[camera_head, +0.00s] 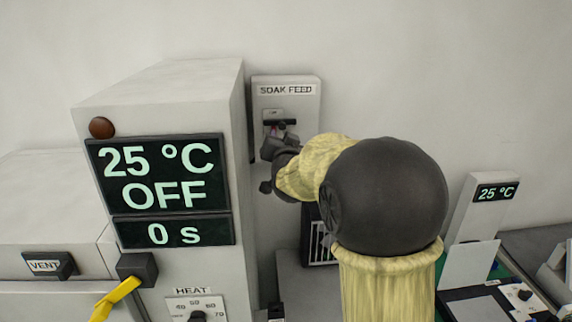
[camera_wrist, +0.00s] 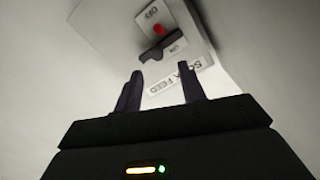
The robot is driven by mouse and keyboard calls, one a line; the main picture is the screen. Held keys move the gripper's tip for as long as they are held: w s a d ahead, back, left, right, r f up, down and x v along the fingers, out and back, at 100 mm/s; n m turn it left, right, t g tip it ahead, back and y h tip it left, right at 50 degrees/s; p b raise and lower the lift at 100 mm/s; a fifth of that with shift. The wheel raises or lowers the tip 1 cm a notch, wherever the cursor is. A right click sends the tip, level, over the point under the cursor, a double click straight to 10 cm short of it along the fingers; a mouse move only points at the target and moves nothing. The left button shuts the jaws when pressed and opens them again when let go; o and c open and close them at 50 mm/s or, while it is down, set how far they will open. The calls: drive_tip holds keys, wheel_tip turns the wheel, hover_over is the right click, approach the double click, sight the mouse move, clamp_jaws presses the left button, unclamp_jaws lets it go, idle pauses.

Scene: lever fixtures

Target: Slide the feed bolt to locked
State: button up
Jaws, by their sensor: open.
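The SOAK FEED panel (camera_head: 310,108) is a pale plate on the back wall, right of the large display cabinet. It also shows upside down in the wrist view (camera_wrist: 95,22). In the head view the dark bar (camera_head: 281,122) shows just above my gripper (camera_head: 278,141), which hides the panel's lower part. In the wrist view my gripper (camera_wrist: 161,72) is open and empty, its fingers pointing toward the bar. Contact cannot be told.
The display cabinet (camera_head: 170,90) stands close to the left of my gripper, with a yellow handle (camera_head: 118,297) low on its front. A small 25 °C display unit (camera_head: 497,192) stands at right. The wall above the panel is clear.

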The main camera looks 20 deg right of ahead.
drive_tip(key=s+a+b, duration=0.1)
drive_tip(key=s+b, duration=0.2)
drive_tip(key=s, duration=0.6)
drive_tip(key=shift+s+a, duration=0.2)
drive_tip(key=shift+a, duration=0.1)
drive_tip(key=s+a+f+n+g+y, duration=0.15)
drive_tip(key=s+f+g, duration=0.25)
drive_tip(key=f, duration=0.5)
drive_tip(key=s+f+n+g+y, duration=0.1)
drive_tip(key=s+f+n+g, duration=0.25)
drive_tip(key=f, duration=0.65)
drive_tip(key=s+f+n+g, duration=0.1)
drive_tip(key=s+f+g, duration=0.6)
drive_tip(key=s+f, duration=0.4)
drive_tip(key=s, duration=0.4)
drive_tip(key=shift+d+f+g, duration=0.15)
drive_tip(key=shift+d+g, duration=0.05)
drive_tip(key=shift+g, duration=0.15)
drive_tip(key=shift+d, duration=0.1)
